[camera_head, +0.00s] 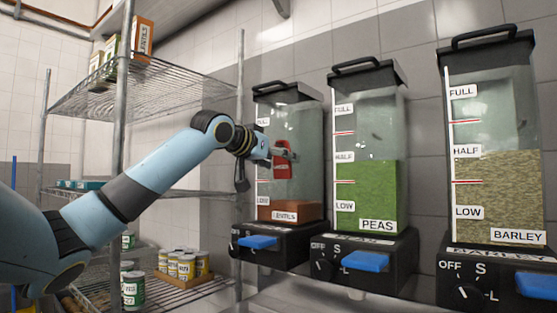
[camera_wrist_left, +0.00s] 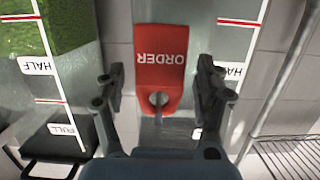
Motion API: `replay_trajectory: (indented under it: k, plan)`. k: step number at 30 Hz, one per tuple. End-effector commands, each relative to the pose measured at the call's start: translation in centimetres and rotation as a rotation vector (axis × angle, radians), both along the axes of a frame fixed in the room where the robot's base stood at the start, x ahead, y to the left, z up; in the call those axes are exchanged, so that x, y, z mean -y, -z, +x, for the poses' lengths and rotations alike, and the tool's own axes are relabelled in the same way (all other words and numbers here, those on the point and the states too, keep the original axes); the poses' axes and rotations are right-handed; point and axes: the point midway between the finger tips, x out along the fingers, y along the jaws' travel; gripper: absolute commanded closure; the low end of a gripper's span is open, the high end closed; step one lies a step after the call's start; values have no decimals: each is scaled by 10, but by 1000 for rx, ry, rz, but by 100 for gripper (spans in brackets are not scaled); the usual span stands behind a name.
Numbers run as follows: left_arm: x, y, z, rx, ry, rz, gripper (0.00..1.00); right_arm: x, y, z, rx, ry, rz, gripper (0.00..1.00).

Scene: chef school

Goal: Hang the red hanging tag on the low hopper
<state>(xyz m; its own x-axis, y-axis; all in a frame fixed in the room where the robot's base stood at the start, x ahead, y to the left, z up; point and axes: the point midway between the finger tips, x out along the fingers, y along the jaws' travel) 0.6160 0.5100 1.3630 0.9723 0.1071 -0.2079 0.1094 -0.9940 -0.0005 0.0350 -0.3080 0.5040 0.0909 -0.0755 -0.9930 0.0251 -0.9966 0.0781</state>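The red hanging tag (camera_head: 282,167) is at the front of the lentils hopper (camera_head: 308,180), whose contents stand near the LOW mark. In the left wrist view the tag (camera_wrist_left: 160,62) appears upside down, reading ORDER, with its hole toward my gripper. A small metal piece shows at the hole; the tag seems to hang from it, close against the hopper's front. My left gripper (camera_head: 284,154) is at the tag's top. In the wrist view its fingers (camera_wrist_left: 159,98) are spread, one each side of the tag, with gaps. My right gripper is not in view.
A wire rack (camera_head: 150,92) with boxes and cans stands at left. Blue dispenser levers (camera_head: 258,242) stick out below the hoppers.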

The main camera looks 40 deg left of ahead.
Motion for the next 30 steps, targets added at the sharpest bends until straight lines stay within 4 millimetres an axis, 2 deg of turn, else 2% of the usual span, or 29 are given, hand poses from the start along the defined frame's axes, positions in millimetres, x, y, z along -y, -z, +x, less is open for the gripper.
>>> replay_trajectory:
  k: [8, 11, 22, 27, 30]
  plan:
    - [0, -1, 0, 0, 0, 0, 25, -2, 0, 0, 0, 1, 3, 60]
    - [0, -8, 0, 3, 0, -1, 25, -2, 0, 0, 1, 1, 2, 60]
    - [0, -79, 0, 5, 1, -3, 25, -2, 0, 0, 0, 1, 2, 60]
    - [0, -96, 0, 1, 1, -2, 25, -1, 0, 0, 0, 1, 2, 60]
    - [0, -100, 0, 0, 1, -1, 25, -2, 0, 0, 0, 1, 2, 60]
